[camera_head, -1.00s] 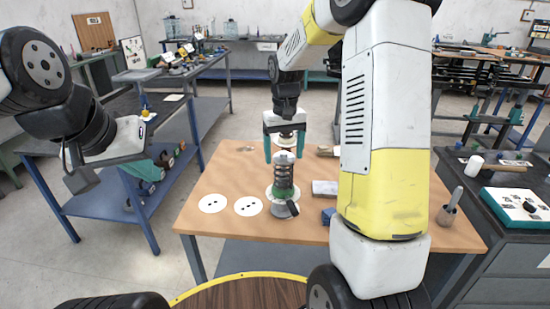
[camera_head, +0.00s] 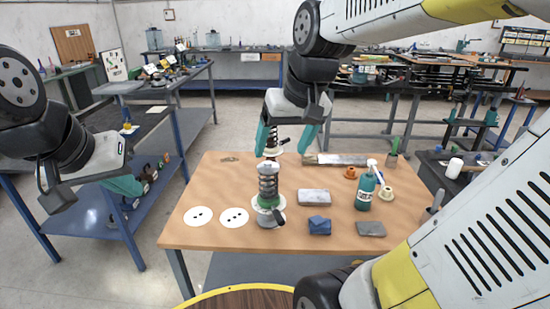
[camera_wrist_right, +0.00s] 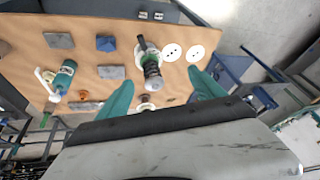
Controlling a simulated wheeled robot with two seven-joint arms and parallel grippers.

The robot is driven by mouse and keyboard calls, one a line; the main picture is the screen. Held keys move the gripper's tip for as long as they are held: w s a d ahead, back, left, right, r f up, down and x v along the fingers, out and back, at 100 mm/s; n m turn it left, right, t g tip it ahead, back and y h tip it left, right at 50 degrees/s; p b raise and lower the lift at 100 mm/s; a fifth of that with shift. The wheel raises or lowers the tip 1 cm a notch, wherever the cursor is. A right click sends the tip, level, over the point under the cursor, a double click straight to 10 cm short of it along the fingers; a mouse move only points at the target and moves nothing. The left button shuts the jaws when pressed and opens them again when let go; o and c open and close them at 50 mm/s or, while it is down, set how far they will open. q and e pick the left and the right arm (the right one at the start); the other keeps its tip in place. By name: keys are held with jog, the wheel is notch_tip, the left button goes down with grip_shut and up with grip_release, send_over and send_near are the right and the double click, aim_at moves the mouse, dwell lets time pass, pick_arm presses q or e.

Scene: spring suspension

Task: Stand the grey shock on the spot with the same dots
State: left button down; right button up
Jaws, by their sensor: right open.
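A shock with a grey cap, dark coil spring and green collar (camera_head: 268,186) stands upright at the middle front of the table, over a pale round base. It also shows in the right wrist view (camera_wrist_right: 152,70). Two white spots with black dots lie to its left, the outer spot (camera_head: 199,216) and the inner spot (camera_head: 234,217); I cannot count the dots surely. My right gripper (camera_head: 290,145) is open, fingers apart, above and behind the shock. A second coil with a pale disc (camera_head: 275,142) shows between its fingers. My left gripper (camera_head: 88,192) is far left, off the table.
To the right on the table are a grey block (camera_head: 314,197), a blue block (camera_head: 319,225), a dark grey block (camera_head: 371,229), a teal bottle (camera_head: 366,190) and an orange ring (camera_head: 350,173). A long metal bar (camera_head: 340,160) lies at the back. The left front is clear around the spots.

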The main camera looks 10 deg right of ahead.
jog(key=s+f+t, duration=0.1)
jog(key=s, duration=0.5)
jog(key=shift+s+a+t+y, duration=0.25)
jog(key=shift+a+t+y, duration=0.05)
jog(key=shift+a+t, duration=0.1)
dwell(0.7)
